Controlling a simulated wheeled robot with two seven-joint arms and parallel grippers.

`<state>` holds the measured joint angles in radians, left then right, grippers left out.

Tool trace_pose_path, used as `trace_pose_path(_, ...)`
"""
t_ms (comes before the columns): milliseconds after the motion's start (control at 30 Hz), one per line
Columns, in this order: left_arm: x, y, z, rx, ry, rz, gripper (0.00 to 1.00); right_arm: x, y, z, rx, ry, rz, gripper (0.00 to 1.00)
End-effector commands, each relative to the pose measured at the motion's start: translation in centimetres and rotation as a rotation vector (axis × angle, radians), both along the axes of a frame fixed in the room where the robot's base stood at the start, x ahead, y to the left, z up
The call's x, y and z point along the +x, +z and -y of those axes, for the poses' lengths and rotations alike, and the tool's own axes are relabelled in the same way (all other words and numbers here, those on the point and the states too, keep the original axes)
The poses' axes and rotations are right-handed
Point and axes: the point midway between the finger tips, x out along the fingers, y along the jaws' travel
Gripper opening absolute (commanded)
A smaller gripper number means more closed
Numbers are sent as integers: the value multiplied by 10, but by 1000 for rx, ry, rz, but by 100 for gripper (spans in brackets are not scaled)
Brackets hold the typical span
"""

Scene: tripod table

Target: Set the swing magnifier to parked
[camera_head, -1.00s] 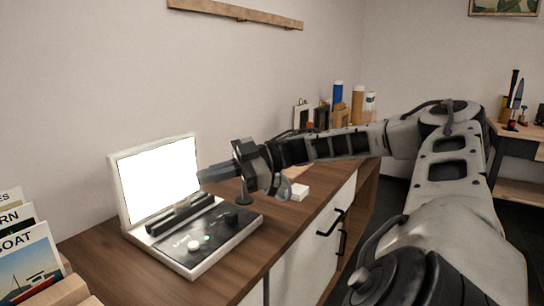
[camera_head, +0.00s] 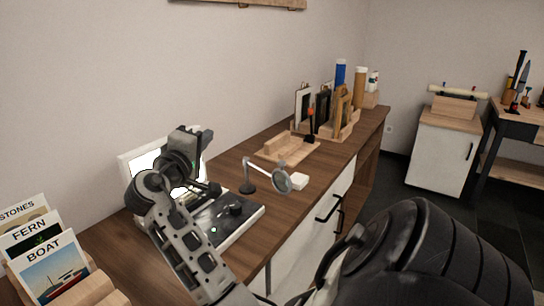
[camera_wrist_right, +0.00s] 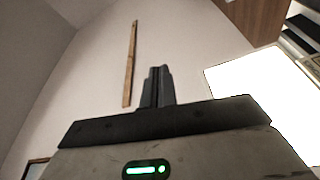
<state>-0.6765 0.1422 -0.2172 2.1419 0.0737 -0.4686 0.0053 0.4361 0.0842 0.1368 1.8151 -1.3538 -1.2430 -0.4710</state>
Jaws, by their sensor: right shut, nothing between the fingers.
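The lens hangs out near the desk's front edge. My right gripper (camera_head: 206,140) is left of the magnifier, raised in front of the bright light panel (camera_head: 140,162) and apart from the magnifier. In the right wrist view its fingers (camera_wrist_right: 158,84) are shut together with nothing between them. The magnifier is not seen in that view. My left gripper is not in view.
A dark control board with knobs (camera_head: 240,212) lies below the panel, partly behind my right arm. A small white block (camera_head: 298,181) is beside the lens. A wooden tray (camera_head: 284,148) and upright frames (camera_head: 325,108) stand farther back. Labelled cards (camera_head: 52,268) stand at the left.

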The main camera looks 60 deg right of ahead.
Motion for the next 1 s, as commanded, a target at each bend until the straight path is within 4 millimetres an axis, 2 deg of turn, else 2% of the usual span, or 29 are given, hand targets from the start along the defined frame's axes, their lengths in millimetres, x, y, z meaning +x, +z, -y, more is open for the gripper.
trace_pose_path(33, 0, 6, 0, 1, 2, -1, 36, -21, -16, -3, 86, -104, -60, 0)
trace_pose_path(100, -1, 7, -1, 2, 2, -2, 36, -48, -36, -8, 174, -226, -140, 0)
trace_pose_path(233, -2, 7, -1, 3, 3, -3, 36, -77, -57, -18, 270, -352, -229, 0)
trace_pose_path(367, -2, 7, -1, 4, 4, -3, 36, -85, -63, -14, 291, -384, -252, 0)
trace_pose_path(467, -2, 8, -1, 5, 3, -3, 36, -87, -65, -2, 287, -383, -251, 0)
trace_pose_path(800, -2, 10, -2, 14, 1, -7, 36, -98, -80, 67, 284, -380, -249, 0)
trace_pose_path(1000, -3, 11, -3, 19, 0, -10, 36, -104, -88, 99, 286, -377, -249, 0)
